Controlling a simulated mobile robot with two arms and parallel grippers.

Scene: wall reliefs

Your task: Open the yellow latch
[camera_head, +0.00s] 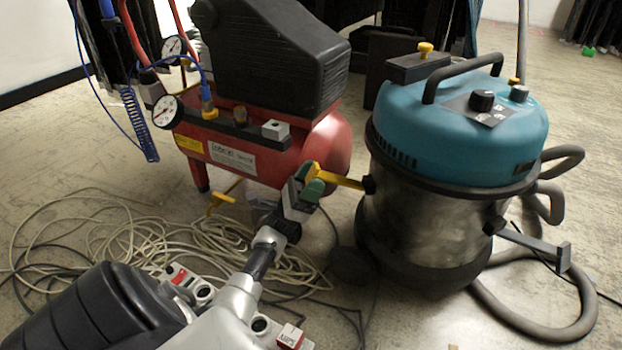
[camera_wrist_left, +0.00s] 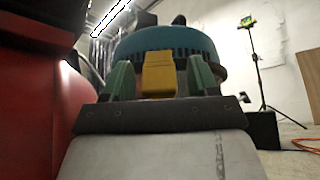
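The yellow latch (camera_head: 341,179) is a short bar that sticks out to the left from a dark mount on the side of the blue-topped vacuum cleaner (camera_head: 430,225). My left gripper (camera_head: 312,183) is at the free end of this bar. In the left wrist view the yellow latch (camera_wrist_left: 158,75) stands between the two green fingertips of my left gripper (camera_wrist_left: 160,82). A narrow gap shows on each side of it, so the fingers are open around it and not closed on it. My right gripper is not in view.
A red compressor (camera_head: 250,150) with gauges stands close to the left of the gripper. A yellow hook (camera_head: 222,198) hangs below it. Coiled cables (camera_head: 120,240) lie on the floor. A grey handle (camera_head: 530,243) and a hose (camera_head: 540,325) are at the vacuum's right.

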